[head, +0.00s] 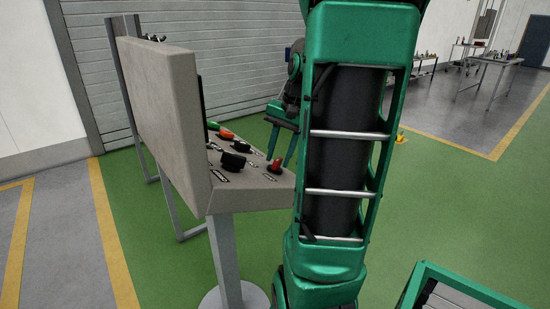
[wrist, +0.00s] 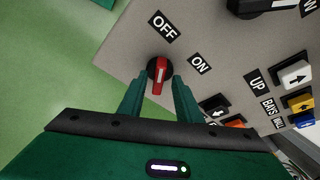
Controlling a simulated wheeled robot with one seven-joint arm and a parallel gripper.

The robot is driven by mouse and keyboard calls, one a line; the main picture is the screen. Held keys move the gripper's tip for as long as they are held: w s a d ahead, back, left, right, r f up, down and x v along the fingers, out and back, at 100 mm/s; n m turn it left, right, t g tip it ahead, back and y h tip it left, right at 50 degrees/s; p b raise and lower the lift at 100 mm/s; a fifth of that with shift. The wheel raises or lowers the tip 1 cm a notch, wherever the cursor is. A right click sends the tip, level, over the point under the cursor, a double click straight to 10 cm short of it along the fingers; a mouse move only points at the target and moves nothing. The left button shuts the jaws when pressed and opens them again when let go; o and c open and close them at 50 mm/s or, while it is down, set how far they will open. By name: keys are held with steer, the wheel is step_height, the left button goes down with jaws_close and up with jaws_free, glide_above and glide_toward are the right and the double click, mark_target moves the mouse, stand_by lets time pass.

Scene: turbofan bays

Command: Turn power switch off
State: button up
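The power switch (wrist: 158,72) is a rotary knob with a red handle on a black round base. It sits near the corner of the grey panel, between an OFF label (wrist: 163,26) and an ON label (wrist: 200,65). Its red bar points toward the bottom of the wrist view. In the head view the red switch (head: 275,166) is at the console's near right edge. My gripper (head: 279,158) is just above it, and its fingers are apart. In the wrist view my gripper (wrist: 160,80) has one finger on each side of the knob, with no clear contact.
The console (head: 225,182) carries a black knob (head: 233,162) and other controls beside the switch. Arrow buttons (wrist: 295,76) are at the right in the wrist view. A tall grey panel (head: 165,115) rises behind. Green floor (head: 440,185) is open at right.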

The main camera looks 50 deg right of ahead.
steer(key=a+v, duration=0.1)
steer(key=v, duration=0.9)
steer(key=shift+d, duration=0.4)
